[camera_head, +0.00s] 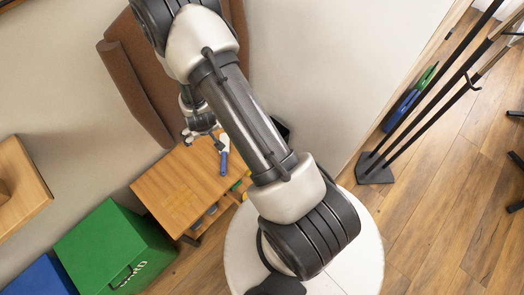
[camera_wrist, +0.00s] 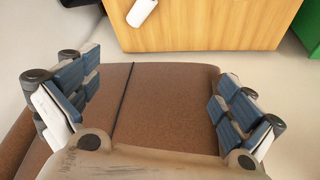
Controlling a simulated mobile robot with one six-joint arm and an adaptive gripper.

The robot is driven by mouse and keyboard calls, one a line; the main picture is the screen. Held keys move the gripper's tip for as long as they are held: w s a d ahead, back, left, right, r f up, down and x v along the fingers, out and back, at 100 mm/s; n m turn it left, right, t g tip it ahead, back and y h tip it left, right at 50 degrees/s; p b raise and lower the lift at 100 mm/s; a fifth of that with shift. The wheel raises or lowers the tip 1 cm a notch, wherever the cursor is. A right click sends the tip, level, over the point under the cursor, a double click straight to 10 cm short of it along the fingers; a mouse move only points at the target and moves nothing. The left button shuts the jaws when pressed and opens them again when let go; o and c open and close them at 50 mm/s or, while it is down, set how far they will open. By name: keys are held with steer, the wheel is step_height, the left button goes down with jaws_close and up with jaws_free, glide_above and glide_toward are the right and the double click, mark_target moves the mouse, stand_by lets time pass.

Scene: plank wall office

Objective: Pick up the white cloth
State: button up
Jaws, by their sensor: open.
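I cannot pick out a white cloth for certain in either view. A small white piece (camera_wrist: 141,12) shows at the top edge of the wrist view, on the wooden table, cut off by the frame. In the head view a slim white and blue object (camera_head: 224,157) lies on the wooden table (camera_head: 165,195); its white end is close to my gripper (camera_head: 203,132). In the wrist view my gripper (camera_wrist: 155,80) has its two padded fingers wide apart with nothing between them. The table is beyond the fingertips.
A brown upholstered panel (camera_head: 140,85) stands by the wall and fills much of the wrist view (camera_wrist: 160,110) behind the fingers. A green box (camera_head: 110,245) and a blue box (camera_head: 40,278) stand left of the table. A black stand (camera_head: 375,170) is at right on open wooden floor.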

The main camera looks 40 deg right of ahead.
steer(key=s+d+f+g+h, duration=0.1)
steer(key=s+d+f+h, duration=0.15)
steer(key=s+f, duration=0.9)
steer(key=s+d+f+h, duration=0.1)
steer(key=s+d+f, duration=0.3)
steer(key=s+f, duration=0.7)
steer(key=b+x, duration=0.1)
steer(key=x, duration=0.4)
steer(key=w+a+b+x, duration=0.1)
steer(key=b+x, duration=0.1)
steer(key=x, duration=0.3)
steer(key=b+x, duration=0.2)
steer(key=x, duration=0.3)
steer(key=shift+w+a+f, duration=0.25)
steer(key=shift+w+f, duration=0.05)
steer(key=shift+f, duration=0.1)
steer(key=shift+s+b+x, duration=0.2)
steer(key=shift+b+x, duration=0.55)
steer(key=shift+x, duration=0.7)
steer(key=shift+s+b+x, duration=0.15)
steer(key=shift+b+x, duration=0.6)
steer(key=shift+x, duration=0.7)
steer(key=shift+d, duration=0.2)
steer(key=c, duration=1)
steer(key=shift+o, duration=0.2)
steer(key=shift+r, duration=0.1)
